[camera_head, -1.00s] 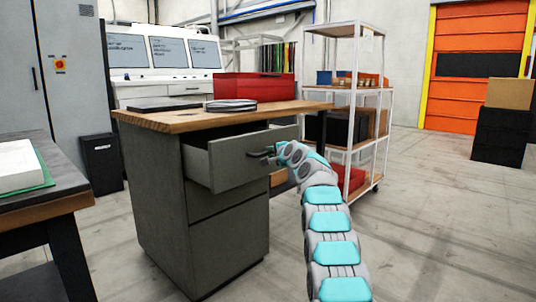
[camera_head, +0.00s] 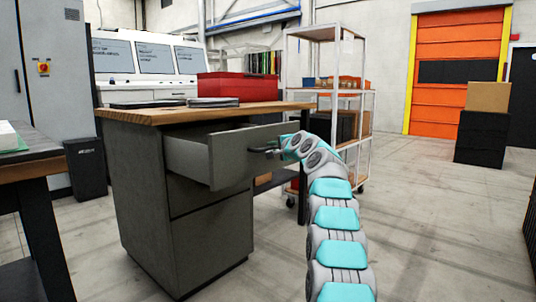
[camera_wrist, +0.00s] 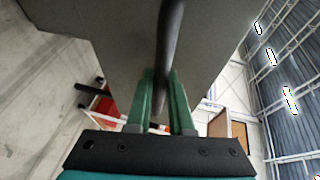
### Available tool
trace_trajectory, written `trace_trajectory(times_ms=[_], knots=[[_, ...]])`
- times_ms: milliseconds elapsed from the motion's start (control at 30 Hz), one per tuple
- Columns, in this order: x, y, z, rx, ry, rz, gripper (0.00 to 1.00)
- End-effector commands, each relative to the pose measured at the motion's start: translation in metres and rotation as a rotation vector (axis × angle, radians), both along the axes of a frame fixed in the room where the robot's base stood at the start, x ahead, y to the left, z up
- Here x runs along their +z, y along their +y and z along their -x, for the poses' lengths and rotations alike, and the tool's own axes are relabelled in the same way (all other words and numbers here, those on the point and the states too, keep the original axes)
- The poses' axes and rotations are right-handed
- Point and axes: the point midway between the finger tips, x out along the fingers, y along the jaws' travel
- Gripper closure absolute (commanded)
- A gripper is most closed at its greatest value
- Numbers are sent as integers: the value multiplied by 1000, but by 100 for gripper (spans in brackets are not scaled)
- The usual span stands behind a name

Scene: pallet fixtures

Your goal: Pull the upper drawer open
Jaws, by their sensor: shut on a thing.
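The grey upper drawer (camera_head: 230,158) stands partly open under the wooden top of the grey cabinet (camera_head: 212,240). Its side wall and a dark gap above it show in the head view. My gripper (camera_head: 272,150) is at the drawer front, shut on the dark bar handle. In the wrist view my green fingers (camera_wrist: 161,100) close around the black handle (camera_wrist: 171,45), with the grey drawer front (camera_wrist: 110,40) behind it. The inside of the upper drawer is mostly hidden.
A red case (camera_head: 238,87) and dark flat items lie on the wooden top (camera_head: 185,114). A white shelf rack (camera_head: 368,125) on wheels stands behind my arm. A dark table (camera_head: 30,160) is at left.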

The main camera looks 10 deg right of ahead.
Motion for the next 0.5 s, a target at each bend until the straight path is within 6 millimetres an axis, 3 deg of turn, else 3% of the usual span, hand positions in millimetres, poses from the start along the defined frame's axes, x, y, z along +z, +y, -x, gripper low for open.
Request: trace_trajectory(times_ms=[467,500], knots=[[-3,-2,3,2,5,1,100],[-3,-2,3,2,5,1,79]])
